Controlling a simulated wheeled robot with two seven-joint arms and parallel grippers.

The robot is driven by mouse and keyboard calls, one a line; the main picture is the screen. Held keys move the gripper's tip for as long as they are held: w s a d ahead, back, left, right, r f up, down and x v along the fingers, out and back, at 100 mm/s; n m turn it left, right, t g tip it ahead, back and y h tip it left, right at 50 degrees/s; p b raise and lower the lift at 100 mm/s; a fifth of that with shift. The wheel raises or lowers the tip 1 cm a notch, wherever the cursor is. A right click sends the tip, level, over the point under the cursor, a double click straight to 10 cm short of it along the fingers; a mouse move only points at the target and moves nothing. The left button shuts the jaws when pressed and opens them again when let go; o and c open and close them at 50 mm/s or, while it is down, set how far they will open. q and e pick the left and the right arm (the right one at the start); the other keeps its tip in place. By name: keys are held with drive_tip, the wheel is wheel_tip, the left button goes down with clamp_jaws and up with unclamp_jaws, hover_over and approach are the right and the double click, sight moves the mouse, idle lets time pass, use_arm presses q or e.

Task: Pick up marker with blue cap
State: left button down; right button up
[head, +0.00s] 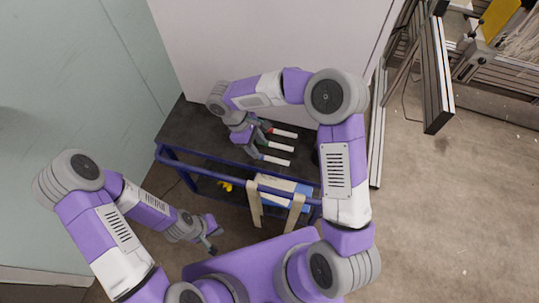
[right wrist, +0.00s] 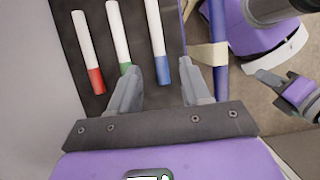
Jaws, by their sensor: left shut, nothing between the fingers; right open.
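Three white markers lie side by side on the dark cart top. In the right wrist view the marker with the blue cap (right wrist: 155,35) is rightmost, beside the green-capped marker (right wrist: 117,32) and the red-capped marker (right wrist: 86,45). In the head view the blue-capped marker (head: 276,160) is nearest me. My right gripper (right wrist: 161,72) is open, its fingertips on either side of the blue cap in the picture; I cannot tell its height above the cart. It also shows at the capped ends in the head view (head: 262,143). My left gripper (head: 214,250) is shut and empty, low left of the cart.
The dark cart top (head: 190,125) has a blue rail (head: 205,170) along its near edge. Beige straps (head: 254,200) hang over the rail. A white wall panel (head: 265,45) stands behind the cart. A metal frame (head: 437,75) stands at the right, with open floor before it.

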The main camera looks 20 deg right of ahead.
sight(264, 156)
drive_tip(key=b+x, duration=0.2)
drive_tip(key=x, duration=0.3)
drive_tip(key=shift+w+a+f, duration=0.1)
drive_tip(key=shift+w+f, duration=0.05)
clamp_jaws()
idle(0.4)
